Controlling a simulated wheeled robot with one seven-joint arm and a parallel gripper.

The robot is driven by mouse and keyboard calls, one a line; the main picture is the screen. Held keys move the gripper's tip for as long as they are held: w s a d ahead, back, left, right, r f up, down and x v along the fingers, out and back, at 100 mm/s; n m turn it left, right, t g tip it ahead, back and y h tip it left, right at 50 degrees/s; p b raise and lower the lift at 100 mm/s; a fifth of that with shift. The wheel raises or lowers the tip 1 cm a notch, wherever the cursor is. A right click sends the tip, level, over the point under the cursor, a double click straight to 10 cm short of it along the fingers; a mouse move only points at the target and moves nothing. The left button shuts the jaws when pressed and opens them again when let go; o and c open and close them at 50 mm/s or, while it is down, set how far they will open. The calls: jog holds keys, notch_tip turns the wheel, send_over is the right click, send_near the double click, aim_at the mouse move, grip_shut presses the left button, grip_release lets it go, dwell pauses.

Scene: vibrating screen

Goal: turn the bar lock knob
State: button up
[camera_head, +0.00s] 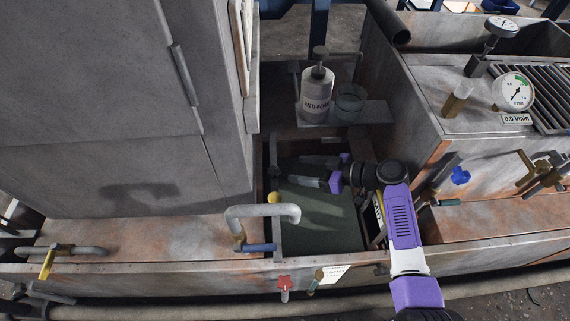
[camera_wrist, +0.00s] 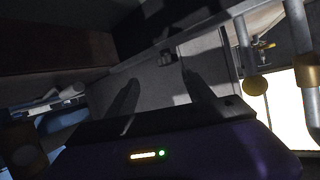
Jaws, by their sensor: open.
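My gripper (camera_head: 296,170) reaches left over the dark green screen panel (camera_head: 320,215), fingers open and apart. In the wrist view its two fingers (camera_wrist: 162,78) point toward a grey bar (camera_wrist: 218,32) that crosses diagonally. A small dark knob (camera_wrist: 168,58) sits on this bar, just beyond and between the fingertips; it looks like the bar lock knob. I see no contact. In the head view the bar (camera_head: 277,225) runs along the panel's left edge, and the knob is small and hard to make out there.
A bent grey pipe (camera_head: 262,210) with a blue-handled valve (camera_head: 260,247) stands near the front. A white anti-foam bottle (camera_head: 317,92) and a glass beaker (camera_head: 350,100) stand on a shelf behind. A tall grey cabinet (camera_head: 110,110) blocks the left. A gauge (camera_head: 513,92) is at right.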

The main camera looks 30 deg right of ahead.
aim_at(275, 172)
jog(key=shift+n+g+y, duration=0.3)
jog(key=shift+n, duration=0.5)
jog(key=shift+s+a+b+x, duration=0.15)
jog(key=shift+b+x, duration=0.15)
jog(key=shift+x, duration=1)
jog(key=shift+s+a+b+x, duration=0.15)
jog(key=shift+a+b+x, duration=0.1)
jog(key=shift+x, duration=1.05)
jog(key=shift+s+a+b+x, duration=0.15)
jog(key=shift+b+x, duration=0.15)
jog(key=shift+x, duration=1.05)
jog(key=shift+r, duration=0.2)
grip_shut()
jog(key=shift+s+a+m+t+h+p, duration=0.2)
jog(key=shift+m+t+h+p, duration=0.15)
jog(key=shift+m+t+h, duration=0.3)
jog(key=shift+m+t+h+p, duration=0.6)
jog(key=shift+m+t+h, duration=0.25)
jog(key=shift+m+h, duration=0.8)
jog(key=shift+f, duration=0.1)
